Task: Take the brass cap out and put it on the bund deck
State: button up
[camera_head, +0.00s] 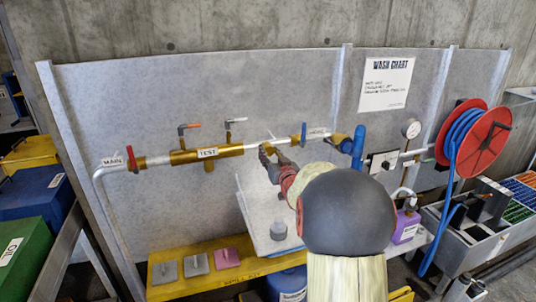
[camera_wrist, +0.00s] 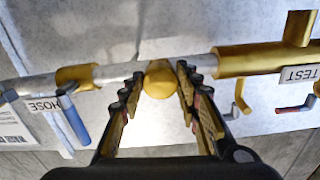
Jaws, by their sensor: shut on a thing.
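The brass cap (camera_wrist: 160,80) shows in the wrist view as a rounded brass piece at the silver pipe, between my fingertips. My gripper (camera_wrist: 160,84) is shut on it, with one dark, ridged finger on each side. The cap appears to be still at the pipe, but I cannot tell how it is seated. In the head view my gripper (camera_head: 270,151) reaches up to the pipe, right of the brass TEST section (camera_head: 208,153); my arm hides part of this spot. The yellow deck (camera_head: 255,263), which looks like the bund deck, lies low below the panel.
Grey and pink square pads (camera_head: 227,258) lie on the deck's left part. A pale tray-like box (camera_head: 252,205) with a grey round piece stands behind my arm. Red (camera_head: 131,159) and blue (camera_head: 303,135) valve handles flank the pipe. A red hose reel (camera_head: 484,141) hangs at right.

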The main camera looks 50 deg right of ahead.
jog(key=n+b, duration=0.3)
jog(key=b, duration=0.1)
jog(key=shift+f, duration=0.1)
jog(key=shift+n+b, duration=1)
jog(key=shift+n, duration=0.1)
jog(key=shift+b, duration=0.3)
jog(key=shift+n+b, duration=1)
jog(key=shift+n, duration=0.1)
jog(key=shift+r+n, duration=0.2)
jog(key=shift+n, duration=1.3)
